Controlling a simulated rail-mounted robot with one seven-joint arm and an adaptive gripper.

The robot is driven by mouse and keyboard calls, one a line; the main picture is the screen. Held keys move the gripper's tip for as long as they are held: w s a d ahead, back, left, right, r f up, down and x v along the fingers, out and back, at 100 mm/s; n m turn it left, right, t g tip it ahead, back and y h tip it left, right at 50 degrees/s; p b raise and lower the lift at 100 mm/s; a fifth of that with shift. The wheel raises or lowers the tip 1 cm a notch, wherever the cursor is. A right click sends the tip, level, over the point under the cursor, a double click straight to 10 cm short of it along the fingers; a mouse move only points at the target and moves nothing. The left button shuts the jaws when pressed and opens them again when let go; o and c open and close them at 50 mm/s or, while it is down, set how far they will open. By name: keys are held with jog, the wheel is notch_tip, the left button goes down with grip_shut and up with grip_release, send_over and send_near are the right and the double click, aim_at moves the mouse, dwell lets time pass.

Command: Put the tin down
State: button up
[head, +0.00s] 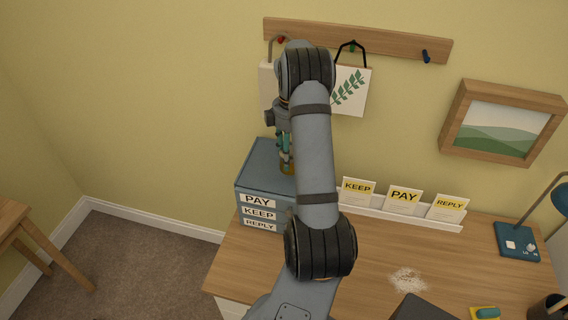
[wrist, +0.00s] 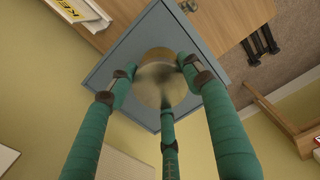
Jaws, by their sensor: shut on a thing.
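The tin (wrist: 160,80) is a round, brass-coloured can, seen from its end in the wrist view. My gripper (wrist: 158,88) has green fingers, and they are shut around the tin's side. In the head view my gripper (head: 286,150) is partly hidden behind my arm, with a small yellowish part of the tin (head: 287,168) showing below the fingers. The tin is over the top of a blue-grey box unit (head: 258,165) labelled PAY, KEEP and REPLY on the desk's left end. I cannot tell whether the tin touches that top.
Bare box top surrounds the tin. A white ledge (head: 400,214) with KEEP, PAY and REPLY cards stands right of the box. Bags hang from a wall rail (head: 375,43) behind. White and reddish bits (head: 408,280) lie on the desk (head: 375,250); a blue lamp (head: 517,241) stands right.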

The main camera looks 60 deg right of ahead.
jog(key=shift+w+a+f, duration=0.45)
jog(key=shift+w, duration=0.2)
notch_tip(320, 180, down, 4)
jog(key=shift+r+p, duration=0.15)
jog(key=shift+p, duration=0.85)
jog(key=shift+a+f, duration=0.1)
jog(key=shift+f, duration=0.1)
jog(key=shift+f+b, duration=0.2)
jog(key=shift+b, duration=0.1)
jog(key=o, duration=1.3)
notch_tip(320, 180, up, 12)
jog(key=shift+r+b, duration=0.25)
jog(key=shift+b, duration=0.35)
